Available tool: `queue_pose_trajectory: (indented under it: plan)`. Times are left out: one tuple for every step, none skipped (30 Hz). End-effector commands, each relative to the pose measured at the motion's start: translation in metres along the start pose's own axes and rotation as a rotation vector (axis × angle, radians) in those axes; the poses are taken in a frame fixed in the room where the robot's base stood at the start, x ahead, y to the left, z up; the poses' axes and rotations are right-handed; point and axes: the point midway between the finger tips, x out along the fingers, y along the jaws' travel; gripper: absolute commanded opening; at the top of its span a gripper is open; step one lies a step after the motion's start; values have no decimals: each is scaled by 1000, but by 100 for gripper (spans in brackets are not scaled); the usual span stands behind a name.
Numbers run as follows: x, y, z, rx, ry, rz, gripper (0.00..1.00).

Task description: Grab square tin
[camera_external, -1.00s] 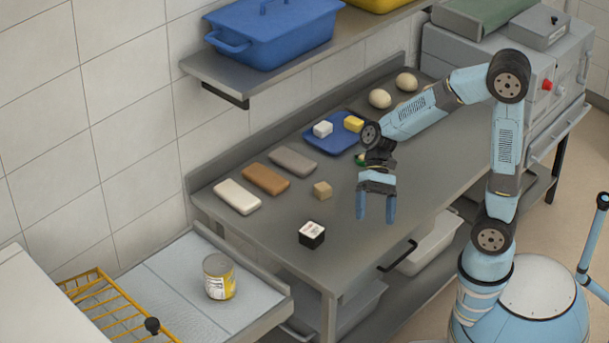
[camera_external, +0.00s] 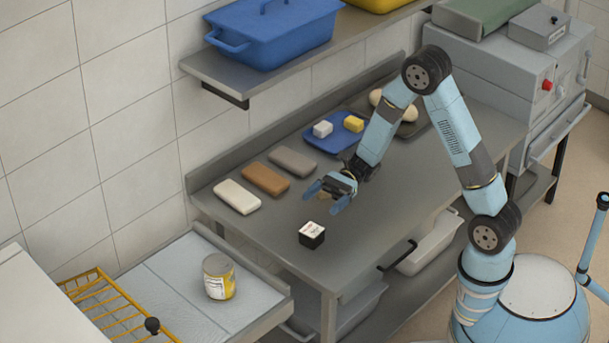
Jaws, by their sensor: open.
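The square tin appears to be the small black box with a white top (camera_external: 312,235); it sits upright on the grey steel table (camera_external: 385,225) near its front left part. My gripper (camera_external: 325,199) is open, with its blue fingers pointing to the lower left. It is behind and a little above the black box in the picture, apart from it. Nothing is held.
White, brown and grey-brown bars (camera_external: 265,178) lie left of my gripper. A blue tray (camera_external: 325,143) holds a white and a yellow block. A round can (camera_external: 218,278) stands on the lower left counter. A shelf with a blue bin (camera_external: 275,35) overhangs the back.

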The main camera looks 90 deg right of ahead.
Motion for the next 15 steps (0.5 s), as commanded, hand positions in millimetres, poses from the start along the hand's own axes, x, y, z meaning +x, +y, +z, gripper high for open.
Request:
queue_pose_trajectory:
  plan:
    - [0, 0, -5, 4, 0, -1, 94]
    - [0, 0, -8, 4, 0, 0, 94]
    - [0, 0, -13, 4, 0, 0, 94]
    - [0, 0, -17, 4, 0, 1, 94]
    - [0, 0, -22, 5, 1, 1, 94]
    - [0, 0, -28, 4, 1, 1, 94]
    - [0, 0, -31, 4, 1, 1, 94]
    - [0, 0, -36, 5, 1, 2, 94]
    - [0, 0, -41, 4, 1, 2, 94]
    - [0, 1, -45, 3, 1, 2, 94]
    - [0, 1, -49, 4, 1, 2, 94]
    - [0, 1, -55, 4, 1, 2, 94]
    - [0, 1, -59, 3, 1, 2, 94]
    - [0, 1, -63, 3, 1, 3, 94]
    - [0, 1, -68, 4, 2, 3, 94]
